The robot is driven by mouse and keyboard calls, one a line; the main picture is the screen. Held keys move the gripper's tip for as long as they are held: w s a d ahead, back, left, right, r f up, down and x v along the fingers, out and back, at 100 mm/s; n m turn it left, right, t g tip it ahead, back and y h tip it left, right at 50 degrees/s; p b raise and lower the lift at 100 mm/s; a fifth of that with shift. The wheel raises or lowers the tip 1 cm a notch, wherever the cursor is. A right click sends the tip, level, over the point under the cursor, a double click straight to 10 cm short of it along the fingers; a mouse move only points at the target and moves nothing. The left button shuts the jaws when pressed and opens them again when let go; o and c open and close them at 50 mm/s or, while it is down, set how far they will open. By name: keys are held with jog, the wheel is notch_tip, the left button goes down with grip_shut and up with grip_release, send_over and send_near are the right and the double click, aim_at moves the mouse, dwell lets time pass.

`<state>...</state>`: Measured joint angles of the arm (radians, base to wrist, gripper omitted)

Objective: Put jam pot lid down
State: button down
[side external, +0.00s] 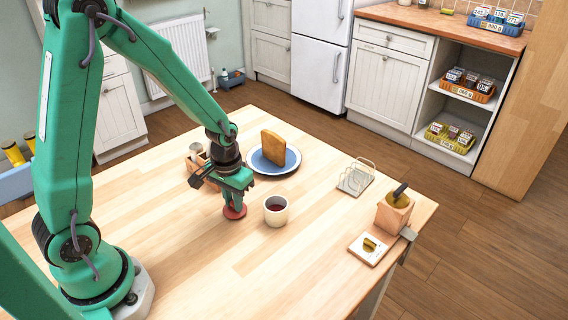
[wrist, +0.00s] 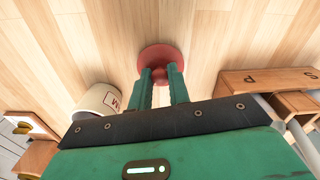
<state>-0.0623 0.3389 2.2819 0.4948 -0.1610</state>
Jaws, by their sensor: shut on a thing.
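The jam pot lid is a red disc (side external: 235,212) low over the wooden table, left of the jam pot. It also shows in the wrist view (wrist: 160,55), with its knob between my fingertips. My gripper (side external: 236,205) points down and is shut on the lid's knob. I cannot tell whether the lid touches the table. The jam pot (side external: 276,211) is a white cup with dark red jam, open at the top. In the wrist view the pot (wrist: 100,100) lies at the left, apart from the lid.
A blue plate (side external: 292,166) with upright toast stands behind the pot. A wire toast rack (side external: 357,178) and a wooden holder (side external: 394,212) stand to the right. A wooden box (side external: 197,158) is behind my gripper. The table front is clear.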

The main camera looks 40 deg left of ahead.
jog(key=shift+f, duration=0.1)
jog(key=c, duration=1.3)
grip_release()
jog(key=r, duration=0.8)
jog(key=a+r, duration=0.1)
jog(key=r, duration=0.3)
jog(key=shift+s+r, duration=0.1)
jog(key=shift+s, duration=0.05)
jog(key=shift+r, duration=0.1)
